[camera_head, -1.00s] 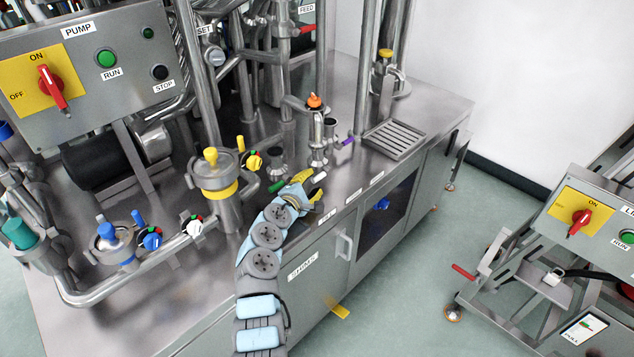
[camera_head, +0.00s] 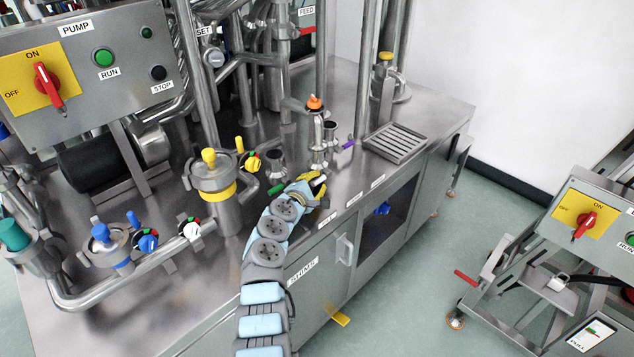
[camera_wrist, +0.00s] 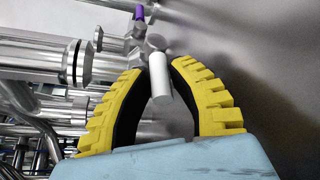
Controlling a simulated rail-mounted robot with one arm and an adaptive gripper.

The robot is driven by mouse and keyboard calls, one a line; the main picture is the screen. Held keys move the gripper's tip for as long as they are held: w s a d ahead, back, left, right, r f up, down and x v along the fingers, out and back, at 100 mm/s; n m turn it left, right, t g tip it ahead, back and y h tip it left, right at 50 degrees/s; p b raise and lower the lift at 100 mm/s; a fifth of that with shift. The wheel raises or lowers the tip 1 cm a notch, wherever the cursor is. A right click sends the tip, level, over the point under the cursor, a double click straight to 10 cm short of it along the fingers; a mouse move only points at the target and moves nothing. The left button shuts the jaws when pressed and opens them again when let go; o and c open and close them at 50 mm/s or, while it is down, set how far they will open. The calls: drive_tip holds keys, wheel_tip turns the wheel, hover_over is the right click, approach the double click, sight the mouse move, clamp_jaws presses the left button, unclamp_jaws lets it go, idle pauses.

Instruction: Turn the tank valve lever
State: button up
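A short white lever handle (camera_wrist: 159,78) stands between my two curved yellow fingers in the wrist view. It joins a small metal valve fitting just beyond the fingertips. My gripper (camera_wrist: 160,70) is open around the handle, and I see no clear grip on it. In the head view my gripper (camera_head: 318,184) is low over the bench's front edge and largely hides the white handle. A purple lever (camera_head: 348,144) is beyond it to the right; it also shows in the wrist view (camera_wrist: 139,13). A green lever (camera_head: 277,188) is just left of my gripper.
Metal cups and an orange-topped pipe (camera_head: 315,103) stand behind my gripper. A yellow-topped tank (camera_head: 212,175) and blue-knobbed valve (camera_head: 147,240) are to the left. A drain grate (camera_head: 395,143) is at right. The bench front (camera_head: 340,222) drops to cabinet doors.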

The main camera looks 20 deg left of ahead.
clamp_jaws()
drive_tip(key=shift+r+p, duration=0.25)
drive_tip(key=shift+p, duration=0.6)
